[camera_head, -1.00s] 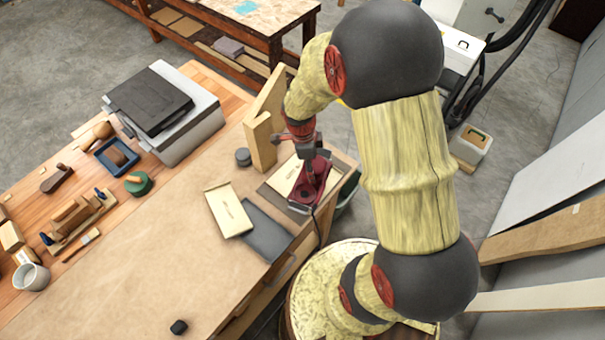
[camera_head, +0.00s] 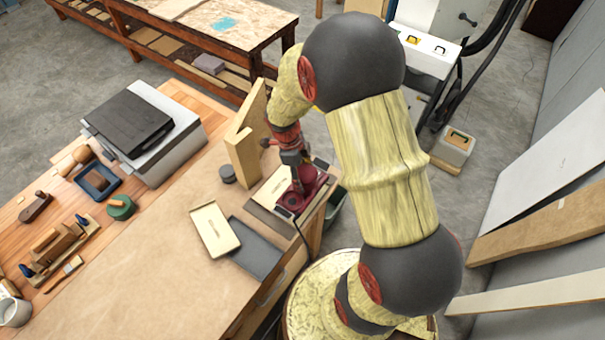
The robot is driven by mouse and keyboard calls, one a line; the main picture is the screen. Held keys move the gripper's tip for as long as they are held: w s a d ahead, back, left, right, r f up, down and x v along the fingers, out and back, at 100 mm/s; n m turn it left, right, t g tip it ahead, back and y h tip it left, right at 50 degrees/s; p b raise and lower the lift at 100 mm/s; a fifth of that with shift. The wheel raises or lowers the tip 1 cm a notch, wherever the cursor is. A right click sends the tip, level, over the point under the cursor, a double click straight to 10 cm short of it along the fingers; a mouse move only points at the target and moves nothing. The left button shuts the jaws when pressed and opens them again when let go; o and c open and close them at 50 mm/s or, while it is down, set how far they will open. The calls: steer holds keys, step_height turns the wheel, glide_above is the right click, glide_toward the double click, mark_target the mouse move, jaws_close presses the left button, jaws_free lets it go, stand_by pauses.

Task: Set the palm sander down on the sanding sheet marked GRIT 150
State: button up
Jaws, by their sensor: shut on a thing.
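My gripper (camera_head: 294,168) is shut on the red palm sander (camera_head: 302,190) near the right edge of the bench. The sander covers the right part of a cream sheet (camera_head: 270,187) lying on a darker backing. I cannot tell whether the sander touches the surface under it. The print on the sheets is too small to read, so I cannot tell which is GRIT 150. My fingertips are partly hidden.
An upright wooden angle piece (camera_head: 244,145) stands just behind the sheets. A round dark puck (camera_head: 227,173) sits near its foot. A printer-like box (camera_head: 150,135) and several hand tools fill the left. The brown front worktop (camera_head: 150,270) is mostly clear.

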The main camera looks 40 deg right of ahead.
steer(key=shift+w+f+b, duration=0.1)
steer(key=shift+f+b, duration=0.5)
steer(key=shift+f, duration=0.75)
steer(key=shift+f+b, duration=0.75)
steer(key=shift+f+b, duration=1)
steer(key=shift+b, duration=0.15)
stand_by(0.8)
steer(key=o, duration=1.6)
steer(key=shift+o, duration=1.1)
steer(key=shift+f, duration=0.1)
steer(key=shift+o, duration=1.4)
